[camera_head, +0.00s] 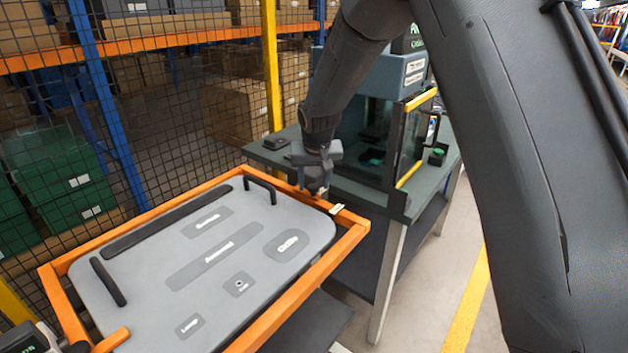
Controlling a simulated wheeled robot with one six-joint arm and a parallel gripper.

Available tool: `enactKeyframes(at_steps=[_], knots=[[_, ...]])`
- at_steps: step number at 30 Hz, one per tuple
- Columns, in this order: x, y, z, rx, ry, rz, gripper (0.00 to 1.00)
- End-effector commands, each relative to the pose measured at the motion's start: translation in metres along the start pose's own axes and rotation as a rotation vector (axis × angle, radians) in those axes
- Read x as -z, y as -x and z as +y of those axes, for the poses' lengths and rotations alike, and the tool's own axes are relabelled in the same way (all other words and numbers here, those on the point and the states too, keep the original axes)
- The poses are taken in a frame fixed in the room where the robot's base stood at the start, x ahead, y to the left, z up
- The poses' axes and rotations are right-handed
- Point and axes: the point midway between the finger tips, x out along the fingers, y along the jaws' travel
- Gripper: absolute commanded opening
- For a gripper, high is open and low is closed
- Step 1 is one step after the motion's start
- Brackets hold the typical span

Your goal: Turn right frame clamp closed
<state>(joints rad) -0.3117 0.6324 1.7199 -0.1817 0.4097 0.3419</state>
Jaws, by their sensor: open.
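A grey door panel (160,262) with several dark label patches lies in an orange frame (302,290). Two black handles stand on it, one at the left (107,282) and one at the back right (262,187). My gripper (318,190) is open, pointing down over the frame's far right corner. The right frame clamp is not clearly visible; my gripper covers most of that spot. A small pale tag (337,208) shows on the frame just right of my gripper. I cannot tell whether the jaws touch anything. An orange clamp-like bar (111,340) sits at the near left.
A dark bench (347,188) with a glass-fronted machine (375,130) stands behind and right of the frame. A black mesh fence (130,110) with a yellow post (271,75) runs behind. Open floor (425,285) lies right of the bench.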

Motion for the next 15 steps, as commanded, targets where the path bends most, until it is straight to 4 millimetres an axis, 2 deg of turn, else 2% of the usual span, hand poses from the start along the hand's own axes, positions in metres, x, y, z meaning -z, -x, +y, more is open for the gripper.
enactKeyframes(at_steps=[10, 15], knots=[[0.0003, -0.0033, 0.0, 0.0, 0.0, 0.001, 0.46], [0.0002, -0.0032, -0.0001, 0.0, 0.0, 0.001, 0.17]])
